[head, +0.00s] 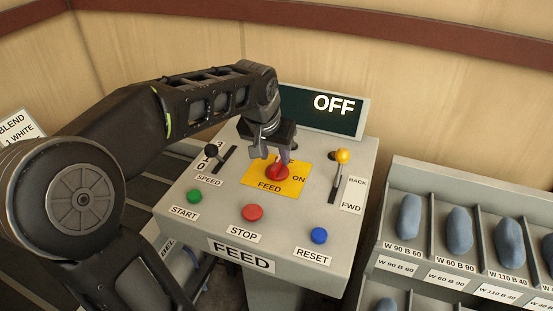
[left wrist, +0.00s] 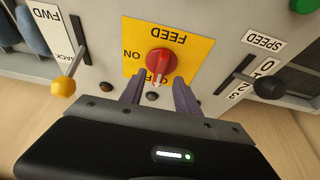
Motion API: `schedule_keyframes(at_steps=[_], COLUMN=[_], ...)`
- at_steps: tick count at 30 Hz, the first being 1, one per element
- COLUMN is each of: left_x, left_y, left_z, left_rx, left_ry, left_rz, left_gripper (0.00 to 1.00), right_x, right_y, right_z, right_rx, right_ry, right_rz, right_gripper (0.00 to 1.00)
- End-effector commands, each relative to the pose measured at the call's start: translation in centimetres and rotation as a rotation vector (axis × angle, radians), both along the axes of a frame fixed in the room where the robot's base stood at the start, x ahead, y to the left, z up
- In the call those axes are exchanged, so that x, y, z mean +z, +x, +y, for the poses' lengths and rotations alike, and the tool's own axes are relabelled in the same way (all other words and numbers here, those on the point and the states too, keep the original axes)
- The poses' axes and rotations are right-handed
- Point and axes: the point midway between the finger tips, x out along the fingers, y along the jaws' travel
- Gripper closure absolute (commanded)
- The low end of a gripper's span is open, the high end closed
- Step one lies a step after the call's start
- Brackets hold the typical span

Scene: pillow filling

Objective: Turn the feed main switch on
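The feed main switch is a red rotary knob (head: 277,172) on a yellow plate (head: 260,187) marked FEED and ON, in the middle of the grey console. It also shows in the left wrist view as a red knob (left wrist: 161,63), its pointer toward the partly hidden OFF label. The display (head: 322,108) reads OFF. My left gripper (head: 272,158) is above the knob, pointing down. In the left wrist view its two fingers (left wrist: 158,92) are apart, one on each side of the knob's near end, with nothing held. Whether they touch it I cannot tell. My right gripper is not in view.
The console has a black speed lever (head: 212,151), a yellow-knobbed BACK/FWD lever (head: 342,157), and green START (head: 194,196), red STOP (head: 253,212) and blue RESET (head: 319,235) buttons. A rack (head: 425,205) of blue-grey rolls stands at the right.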

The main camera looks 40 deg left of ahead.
Motion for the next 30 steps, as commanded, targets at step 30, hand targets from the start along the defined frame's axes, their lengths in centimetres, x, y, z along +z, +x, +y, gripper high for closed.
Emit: schedule_keyframes(at_steps=[30], left_x=[-3.5], left_y=[1.4], left_z=[0.4], left_rx=[0.000], left_ry=[0.000], left_rz=[0.000], left_gripper=[0.96], right_x=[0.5], right_y=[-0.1], right_z=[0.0], right_rx=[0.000], right_ry=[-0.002], right_rz=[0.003], right_gripper=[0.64])
